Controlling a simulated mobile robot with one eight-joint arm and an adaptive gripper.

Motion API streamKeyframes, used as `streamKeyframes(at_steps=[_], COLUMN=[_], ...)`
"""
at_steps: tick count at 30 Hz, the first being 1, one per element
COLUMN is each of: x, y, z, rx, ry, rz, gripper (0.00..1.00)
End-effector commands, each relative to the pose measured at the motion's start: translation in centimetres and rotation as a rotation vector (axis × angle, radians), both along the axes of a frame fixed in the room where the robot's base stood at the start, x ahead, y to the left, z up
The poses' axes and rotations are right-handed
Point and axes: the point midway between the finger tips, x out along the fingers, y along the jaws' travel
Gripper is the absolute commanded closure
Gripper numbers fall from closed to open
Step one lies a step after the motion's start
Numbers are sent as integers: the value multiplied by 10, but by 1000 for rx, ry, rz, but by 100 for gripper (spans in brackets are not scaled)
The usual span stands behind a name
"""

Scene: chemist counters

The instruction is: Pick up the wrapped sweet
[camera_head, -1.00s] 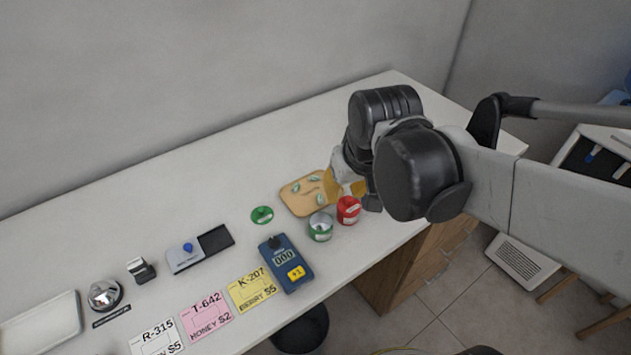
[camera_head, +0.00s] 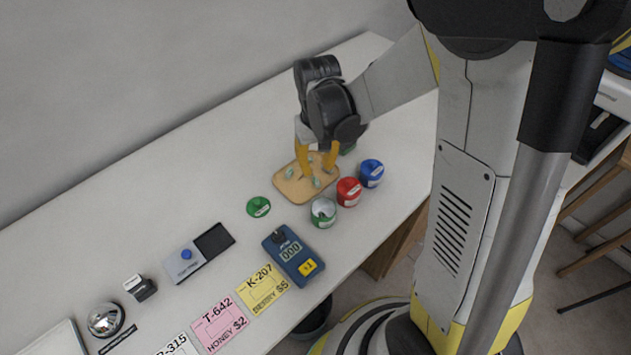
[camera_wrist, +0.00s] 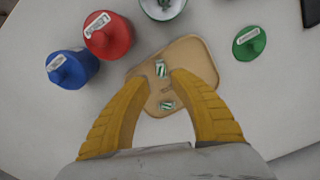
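Small wrapped sweets with green and white stripes lie on a tan wooden board (camera_head: 293,195). In the head view one sweet (camera_head: 290,173) shows left of the fingers and another sweet (camera_head: 316,183) in front of them. In the wrist view one sweet (camera_wrist: 161,68) is just beyond the fingertips and another (camera_wrist: 167,105) shows between the yellow fingers. My gripper (camera_head: 318,174) points down over the board, and its fingers stand apart with a gap in the wrist view (camera_wrist: 162,77). Nothing is held between them. Height above the board is hard to tell.
A red pot (camera_head: 348,192), a blue pot (camera_head: 371,173) and an open green-and-white pot (camera_head: 323,212) stand close to the board's front edge. A green lid (camera_head: 258,207) lies to its left. A blue counter device (camera_head: 292,256) and price cards are nearer the front.

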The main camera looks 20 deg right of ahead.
Motion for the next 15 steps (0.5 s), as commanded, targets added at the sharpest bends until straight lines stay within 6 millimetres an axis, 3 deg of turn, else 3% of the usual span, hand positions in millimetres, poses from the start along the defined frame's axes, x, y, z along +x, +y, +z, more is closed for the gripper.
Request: streamKeyframes(at_steps=[10, 15], x=[2, 2], y=[2, 2], z=[-47, -52], rx=[0, 0], ry=[-1, -1], rz=[0, 0], gripper=[74, 74])
